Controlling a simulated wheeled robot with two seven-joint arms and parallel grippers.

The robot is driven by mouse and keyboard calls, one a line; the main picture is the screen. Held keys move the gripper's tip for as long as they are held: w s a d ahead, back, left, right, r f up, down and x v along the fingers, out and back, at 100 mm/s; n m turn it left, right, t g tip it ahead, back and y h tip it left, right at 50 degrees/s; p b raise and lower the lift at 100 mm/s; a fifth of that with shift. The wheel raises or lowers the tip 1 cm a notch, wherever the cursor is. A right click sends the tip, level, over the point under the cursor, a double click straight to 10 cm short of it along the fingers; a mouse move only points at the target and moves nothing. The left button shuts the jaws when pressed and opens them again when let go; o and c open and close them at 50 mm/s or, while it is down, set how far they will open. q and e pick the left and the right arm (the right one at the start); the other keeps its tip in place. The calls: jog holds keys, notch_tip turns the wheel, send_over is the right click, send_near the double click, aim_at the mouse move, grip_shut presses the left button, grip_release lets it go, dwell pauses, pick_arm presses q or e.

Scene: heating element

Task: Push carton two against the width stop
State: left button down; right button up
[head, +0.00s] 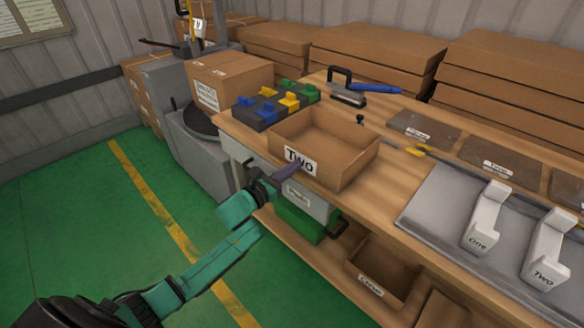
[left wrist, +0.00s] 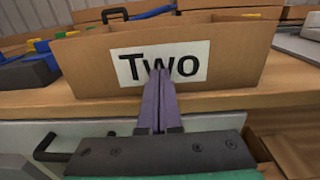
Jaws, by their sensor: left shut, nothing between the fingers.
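Carton two is an open, empty brown box (head: 345,162) with a white "Two" label, sitting upright near the front-left edge of the wooden bench. In the left wrist view its labelled front wall (left wrist: 230,62) fills the upper middle. My left gripper (head: 288,172) is shut and empty, in front of the labelled wall. In the left wrist view its purple fingers (left wrist: 159,85) point at the label's middle; whether they touch it I cannot tell. A small dark post (head: 360,119) stands behind the carton's far corner; I cannot tell whether it is the width stop. My right gripper is not in view.
A dark block with coloured clips (head: 275,105) stands left of the carton. A black-handled tool (head: 347,89) lies behind it. A grey tray with white pieces labelled One (head: 487,217) and Two (head: 549,250) is at right. Drawers and a shelf are below the bench top.

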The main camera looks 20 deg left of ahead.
pick_arm(q)
jog(key=b+x, duration=0.7)
jog(key=x, duration=0.1)
jog(key=shift+f, duration=0.35)
jog(key=shift+w+d+r+b, duration=0.1)
jog(key=shift+w+d+b, duration=0.05)
jog(key=shift+w+b, duration=0.2)
jog(key=shift+r, duration=0.3)
